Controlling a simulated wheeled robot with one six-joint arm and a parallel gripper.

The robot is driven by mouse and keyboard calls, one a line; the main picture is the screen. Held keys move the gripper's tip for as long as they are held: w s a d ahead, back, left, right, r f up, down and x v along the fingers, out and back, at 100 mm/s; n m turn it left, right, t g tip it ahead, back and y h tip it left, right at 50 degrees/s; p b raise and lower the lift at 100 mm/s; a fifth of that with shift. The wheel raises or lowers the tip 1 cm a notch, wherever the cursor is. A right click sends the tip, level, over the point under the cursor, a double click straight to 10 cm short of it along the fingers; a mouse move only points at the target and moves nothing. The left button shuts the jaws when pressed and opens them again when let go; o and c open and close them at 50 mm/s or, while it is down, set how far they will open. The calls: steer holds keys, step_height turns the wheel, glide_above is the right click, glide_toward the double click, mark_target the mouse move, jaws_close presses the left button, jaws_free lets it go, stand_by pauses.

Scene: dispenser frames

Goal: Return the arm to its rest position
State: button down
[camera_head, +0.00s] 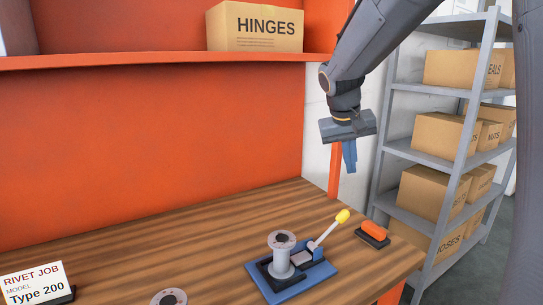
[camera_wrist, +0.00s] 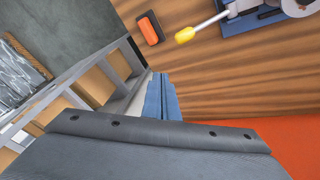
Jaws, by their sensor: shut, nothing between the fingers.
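My gripper (camera_head: 349,156) hangs above the right end of the workbench, with its blue fingers pointing down and together. It is shut and empty, and well clear of the bench top. In the wrist view the blue fingers (camera_wrist: 161,98) show pressed together beyond the grey gripper body. My grey arm (camera_head: 375,40) reaches down to it from the upper right in the head view.
The wooden workbench (camera_head: 180,230) carries a blue-based fixture (camera_head: 290,265) with a yellow-tipped lever (camera_head: 342,216), an orange-topped block (camera_head: 373,232), and a sign (camera_head: 35,283). A HINGES box (camera_head: 255,27) sits on the orange shelf. A grey rack (camera_head: 405,150) with boxes stands right.

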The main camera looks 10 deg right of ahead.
steer(key=s+a+f+n+g+y, duration=0.1)
steer(key=s+a+f, duration=0.3)
steer(key=s+f, duration=0.5)
steer(key=s+a+f+n+g+y, duration=0.1)
steer(key=s+a+f, duration=0.4)
steer(key=s+f, duration=0.5)
steer(key=s+y, duration=0.1)
steer(key=s, duration=0.4)
steer(key=shift+s+g+y, duration=0.25)
steer(key=shift+g+y, duration=0.05)
steer(key=shift+d, duration=0.15)
